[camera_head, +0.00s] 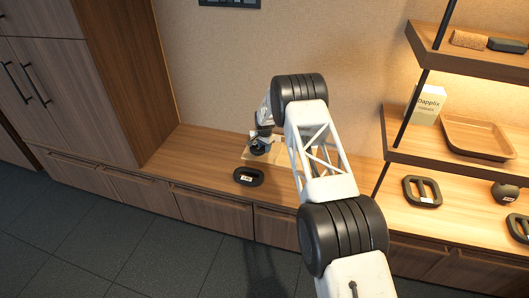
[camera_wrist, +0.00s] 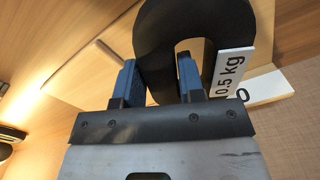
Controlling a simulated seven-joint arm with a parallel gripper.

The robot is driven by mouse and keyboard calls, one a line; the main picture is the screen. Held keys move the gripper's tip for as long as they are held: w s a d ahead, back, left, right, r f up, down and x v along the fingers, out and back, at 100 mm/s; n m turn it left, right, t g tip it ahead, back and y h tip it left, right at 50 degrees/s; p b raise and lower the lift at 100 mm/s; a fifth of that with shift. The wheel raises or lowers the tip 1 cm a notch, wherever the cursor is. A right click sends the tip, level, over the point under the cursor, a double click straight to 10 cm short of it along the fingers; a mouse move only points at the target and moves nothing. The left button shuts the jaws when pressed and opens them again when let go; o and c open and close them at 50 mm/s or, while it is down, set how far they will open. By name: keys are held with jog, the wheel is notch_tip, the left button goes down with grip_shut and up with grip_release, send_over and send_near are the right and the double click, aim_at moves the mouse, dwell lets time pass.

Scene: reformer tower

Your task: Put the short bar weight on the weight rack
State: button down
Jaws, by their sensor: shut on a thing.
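My gripper (camera_head: 262,143) is over the low wooden counter, at the end of my outstretched arm. In the wrist view, my gripper (camera_wrist: 158,80) is shut on a thick black weight (camera_wrist: 165,25) with a rounded loop and a white "0.5 kg" label. One finger sits in the loop's opening and the other is outside one side. A pale wooden board (camera_head: 247,157) lies under my gripper. At right, a wooden shelf unit (camera_head: 450,221) holds black weights; I cannot tell which of these is the weight rack.
The shelves also hold a barred weight (camera_head: 422,191), a round weight (camera_head: 505,193), a tray (camera_head: 476,137) and a box (camera_head: 430,104). The counter left of my gripper is clear.

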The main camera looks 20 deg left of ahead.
jog(key=shift+w+a, duration=0.2)
jog(key=shift+w, duration=0.2)
jog(key=shift+f, duration=0.1)
jog(key=shift+f, duration=1.7)
jog(key=shift+f, duration=0.1)
jog(key=c, duration=0.7)
grip_release()
jog(key=shift+r, duration=6.1)
